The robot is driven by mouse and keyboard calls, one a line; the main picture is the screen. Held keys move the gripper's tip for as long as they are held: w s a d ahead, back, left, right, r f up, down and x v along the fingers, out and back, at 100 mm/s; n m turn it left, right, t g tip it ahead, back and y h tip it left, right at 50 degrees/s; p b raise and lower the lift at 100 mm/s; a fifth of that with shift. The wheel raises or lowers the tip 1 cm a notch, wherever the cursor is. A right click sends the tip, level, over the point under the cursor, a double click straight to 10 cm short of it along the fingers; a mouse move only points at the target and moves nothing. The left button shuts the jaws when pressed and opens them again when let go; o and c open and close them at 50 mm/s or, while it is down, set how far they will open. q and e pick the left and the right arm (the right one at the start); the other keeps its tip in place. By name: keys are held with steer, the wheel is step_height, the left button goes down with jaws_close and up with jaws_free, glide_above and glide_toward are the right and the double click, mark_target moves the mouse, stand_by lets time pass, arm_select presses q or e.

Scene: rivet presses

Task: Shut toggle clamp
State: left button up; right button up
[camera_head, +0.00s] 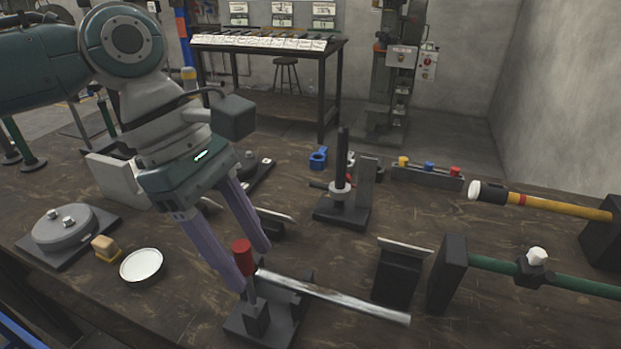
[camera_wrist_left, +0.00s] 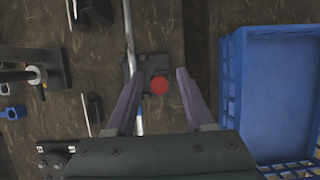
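The toggle clamp (camera_head: 246,325) stands on a dark base at the front middle of the bench, with its red-tipped handle (camera_head: 242,250) pointing up. In the left wrist view the red tip (camera_wrist_left: 159,86) shows from above. A silver tube (camera_head: 335,296) lies across the clamp fixture and extends to the right; it also shows in the left wrist view (camera_wrist_left: 129,35). My left gripper (camera_head: 252,267) is open, pointing down, with its purple fingers on either side of the red tip. In the left wrist view, gaps show between the tip and both fingers. My right gripper is not in view.
A white dish (camera_head: 141,265) and a round grey fixture (camera_head: 65,230) stand to the left. Dark blocks (camera_head: 398,275) and a green bar (camera_head: 490,264) stand to the right. A black upright press (camera_head: 343,190) is behind. A blue crate (camera_wrist_left: 232,85) lies beside the bench.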

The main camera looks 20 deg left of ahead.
arm_select(q)
jaws_close()
stand_by(1.2)
